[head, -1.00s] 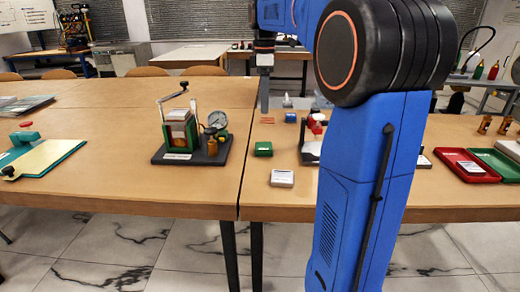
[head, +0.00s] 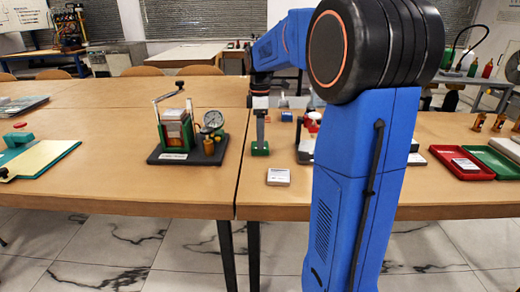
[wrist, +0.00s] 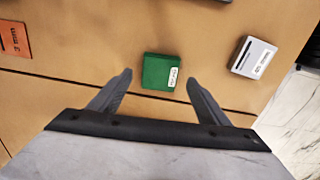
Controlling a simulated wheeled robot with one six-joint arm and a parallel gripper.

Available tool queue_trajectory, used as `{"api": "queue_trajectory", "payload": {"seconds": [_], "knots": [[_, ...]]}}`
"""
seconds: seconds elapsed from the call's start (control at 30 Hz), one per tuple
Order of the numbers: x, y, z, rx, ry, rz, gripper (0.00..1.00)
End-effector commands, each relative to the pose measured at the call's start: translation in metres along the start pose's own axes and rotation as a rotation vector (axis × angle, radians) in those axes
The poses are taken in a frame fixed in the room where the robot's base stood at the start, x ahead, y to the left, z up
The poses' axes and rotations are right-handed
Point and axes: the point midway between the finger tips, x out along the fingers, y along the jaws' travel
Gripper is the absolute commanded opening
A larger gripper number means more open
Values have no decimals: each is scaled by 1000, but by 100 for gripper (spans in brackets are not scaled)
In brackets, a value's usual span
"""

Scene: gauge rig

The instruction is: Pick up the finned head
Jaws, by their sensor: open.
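My gripper (head: 260,138) is over the table, open and empty, pointing down. In the wrist view the two fingertips (wrist: 160,79) are spread on either side of a green labelled block (wrist: 160,72), with gaps on both sides. In the head view the green block (head: 260,152) shows just below the fingers. I cannot clearly identify the finned head. Small brass pieces (head: 479,121) stand at the far right of the table in the head view; whether they have fins is too small to tell.
A rig with a gauge (head: 213,119) stands left of my gripper. A white labelled box (head: 278,177) lies near the front edge. Red (head: 445,157) and green (head: 497,162) trays lie at right. An orange plate (wrist: 13,38) shows in the wrist view. My arm hides part of the table.

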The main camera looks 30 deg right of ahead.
Motion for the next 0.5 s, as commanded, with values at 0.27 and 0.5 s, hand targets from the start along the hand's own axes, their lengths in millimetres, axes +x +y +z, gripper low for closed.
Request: {"api": "queue_trajectory", "payload": {"seconds": [0.27, 0.5], "knots": [[28, 0, 0, 0, 0, 0, 70], [29, 0, 0, 0, 0, 1, 70]]}}
